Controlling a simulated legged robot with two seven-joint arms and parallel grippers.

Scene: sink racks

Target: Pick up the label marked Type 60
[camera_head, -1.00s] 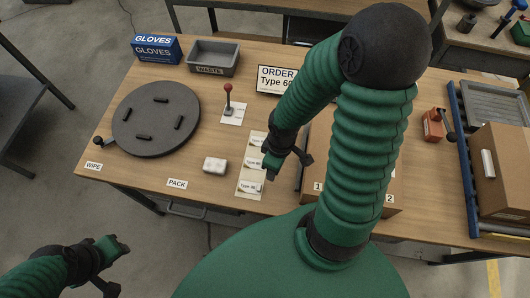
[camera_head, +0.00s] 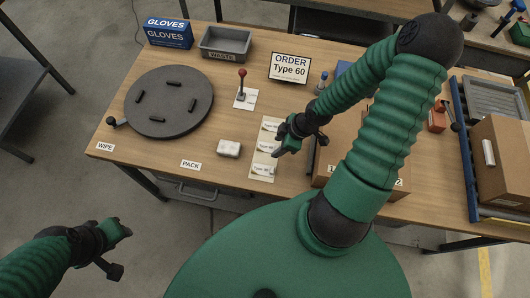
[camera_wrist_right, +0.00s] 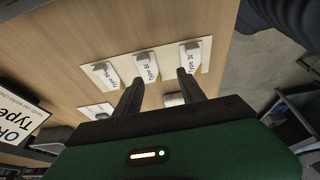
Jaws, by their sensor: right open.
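Several white labels lie in a column on the bench: a far one (camera_head: 271,124), a middle one (camera_head: 264,146) and a near one (camera_head: 262,169). They also show in a row in the right wrist view, with a left label (camera_wrist_right: 103,74), a middle label (camera_wrist_right: 145,66) and a right label (camera_wrist_right: 190,58). Their numbers are too small to read surely. The order sign (camera_head: 290,68) reads Type 60. My right gripper (camera_head: 298,146) is open and empty just right of the labels; its fingers point toward the row in the wrist view (camera_wrist_right: 159,78). My left gripper (camera_head: 118,250) looks open and empty, off the bench.
A white block (camera_head: 229,149) lies left of the labels. A red-knobbed lever (camera_head: 242,84) on a card, a dark turntable (camera_head: 168,102), a grey waste bin (camera_head: 225,44) and a gloves box (camera_head: 167,33) stand farther off. A cardboard box (camera_head: 340,150) is close on the right.

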